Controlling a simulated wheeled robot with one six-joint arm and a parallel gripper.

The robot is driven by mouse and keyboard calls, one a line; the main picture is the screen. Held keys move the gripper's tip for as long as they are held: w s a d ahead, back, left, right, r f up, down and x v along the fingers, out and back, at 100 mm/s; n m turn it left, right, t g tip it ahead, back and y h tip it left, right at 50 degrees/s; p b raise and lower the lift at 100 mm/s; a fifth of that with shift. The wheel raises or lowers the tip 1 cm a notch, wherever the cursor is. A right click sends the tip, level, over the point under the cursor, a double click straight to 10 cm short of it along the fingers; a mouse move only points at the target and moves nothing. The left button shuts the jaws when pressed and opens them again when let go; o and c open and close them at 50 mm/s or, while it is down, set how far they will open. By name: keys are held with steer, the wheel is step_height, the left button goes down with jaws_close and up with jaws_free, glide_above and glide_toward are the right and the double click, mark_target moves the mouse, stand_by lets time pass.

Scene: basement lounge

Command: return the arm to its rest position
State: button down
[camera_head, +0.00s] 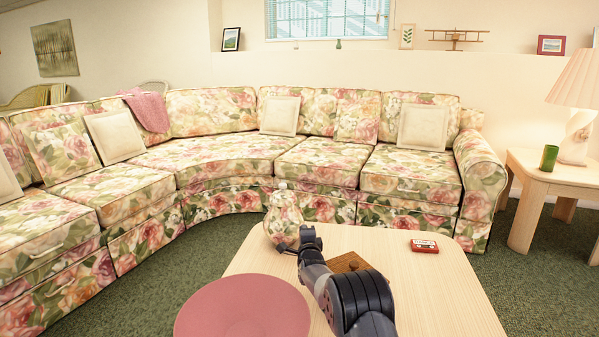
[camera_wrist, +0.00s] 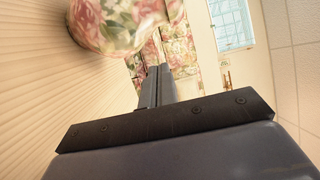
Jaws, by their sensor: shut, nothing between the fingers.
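My arm reaches out over the light wood coffee table (camera_head: 445,290) from the bottom of the head view. My gripper (camera_head: 283,247) is low over the far left part of the table, close to the base of a rounded jar (camera_head: 284,218). In the wrist view, my gripper's fingers (camera_wrist: 157,85) are together with nothing between them. The jar (camera_wrist: 122,24) shows beyond them, up and to the left; I cannot tell whether they touch it. The jar looks floral or see-through, I cannot tell which.
A pink bowl (camera_head: 243,308) stands left of my arm. A brown wooden object (camera_head: 348,262) is partly hidden behind the arm. The floral sofa (camera_head: 225,150) curves behind. A side table (camera_head: 545,180) holds a green cup (camera_head: 549,158) and lamp.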

steer(key=s+d+p, duration=1.2)
steer(key=s+d, duration=0.9)
steer(key=d, duration=0.5)
steer(key=f+b, duration=0.2)
steer(key=f, duration=0.1)
steer(key=f+b, duration=0.2)
steer(key=f, duration=0.1)
steer(key=f+b, duration=0.1)
steer(key=f, duration=0.3)
steer(key=shift+a+b, duration=0.3)
steer(key=shift+b, duration=0.1)
steer(key=shift+p, duration=0.3)
steer(key=shift+w+a, duration=0.25)
steer(key=shift+a, duration=0.1)
steer(key=shift+w+a, duration=0.1)
steer(key=shift+a, duration=0.1)
steer(key=shift+d, duration=0.25)
